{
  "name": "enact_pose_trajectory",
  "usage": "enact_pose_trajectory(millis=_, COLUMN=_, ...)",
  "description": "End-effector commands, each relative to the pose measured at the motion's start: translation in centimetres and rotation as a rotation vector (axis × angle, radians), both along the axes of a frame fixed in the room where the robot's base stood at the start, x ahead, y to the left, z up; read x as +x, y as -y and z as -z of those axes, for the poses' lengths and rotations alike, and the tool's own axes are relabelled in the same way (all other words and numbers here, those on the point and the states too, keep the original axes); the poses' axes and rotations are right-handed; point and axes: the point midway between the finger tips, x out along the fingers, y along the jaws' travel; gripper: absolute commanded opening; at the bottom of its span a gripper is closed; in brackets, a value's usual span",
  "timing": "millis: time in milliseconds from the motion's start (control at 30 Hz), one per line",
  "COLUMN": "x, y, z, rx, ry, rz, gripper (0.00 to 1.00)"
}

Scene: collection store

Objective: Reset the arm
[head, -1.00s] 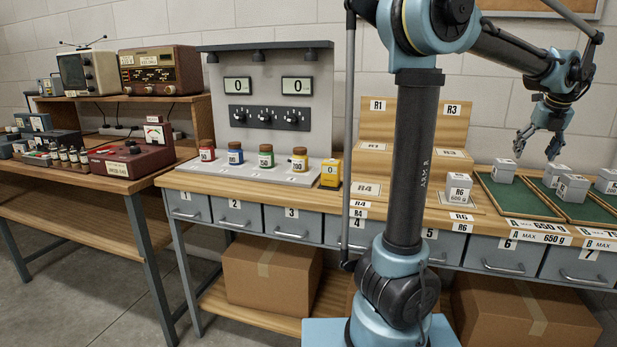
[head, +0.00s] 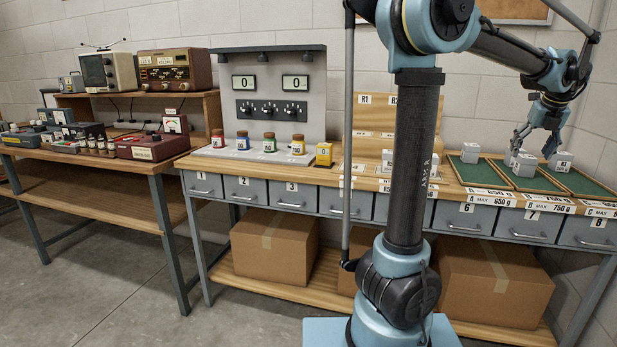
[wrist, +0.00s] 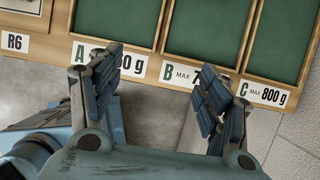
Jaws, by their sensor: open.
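My arm stands upright in the right half of the head view and bends over to the right. My gripper (head: 536,142) hangs at its end with the fingers spread. In the head view it overlaps the trays on the bench. In the wrist view my gripper (wrist: 160,85) is open, with nothing between its two fingers. The fingers overlap the labels of trays A and B, and floor shows between them. The gripper appears to be in front of the bench edge.
Green-lined trays A (head: 452,168), B (head: 500,172) and C (head: 598,188) line the bench's right end. Grey weight blocks (head: 469,152) stand in them. Cardboard boxes (head: 497,280) fill the lower shelf.

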Motion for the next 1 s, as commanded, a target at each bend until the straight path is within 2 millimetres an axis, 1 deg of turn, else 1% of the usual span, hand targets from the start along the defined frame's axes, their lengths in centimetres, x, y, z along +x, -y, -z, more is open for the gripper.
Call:
enact_pose_trajectory(millis=33, x=0.0, y=0.0, z=0.0, rx=0.000, ry=0.000, rz=0.000, gripper=0.70)
enact_pose_trajectory(millis=100, x=0.7, y=-1.4, z=0.2, rx=-0.013, ry=-0.008, rz=-0.055, gripper=0.70)
enact_pose_trajectory(millis=267, x=1.7, y=-3.9, z=0.8, rx=-0.048, ry=-0.033, rz=-0.172, gripper=0.70)
enact_pose_trajectory(millis=467, x=2.4, y=-7.9, z=1.3, rx=-0.099, ry=-0.055, rz=-0.351, gripper=0.70)
enact_pose_trajectory(millis=567, x=2.9, y=-10.6, z=1.8, rx=-0.130, ry=-0.070, rz=-0.466, gripper=0.70)
enact_pose_trajectory(millis=667, x=3.3, y=-14.1, z=2.5, rx=-0.173, ry=-0.090, rz=-0.622, gripper=0.70)
enact_pose_trajectory(millis=700, x=3.4, y=-15.8, z=2.9, rx=-0.194, ry=-0.098, rz=-0.697, gripper=0.70)
enact_pose_trajectory(millis=767, x=3.5, y=-18.5, z=3.5, rx=-0.228, ry=-0.111, rz=-0.822, gripper=0.70)
enact_pose_trajectory(millis=800, x=3.4, y=-20.3, z=4.0, rx=-0.253, ry=-0.120, rz=-0.908, gripper=0.70)
enact_pose_trajectory(millis=933, x=2.9, y=-25.7, z=5.7, rx=-0.331, ry=-0.144, rz=-1.185, gripper=0.70)
enact_pose_trajectory(millis=1000, x=2.3, y=-28.5, z=6.7, rx=-0.373, ry=-0.156, rz=-1.332, gripper=0.70)
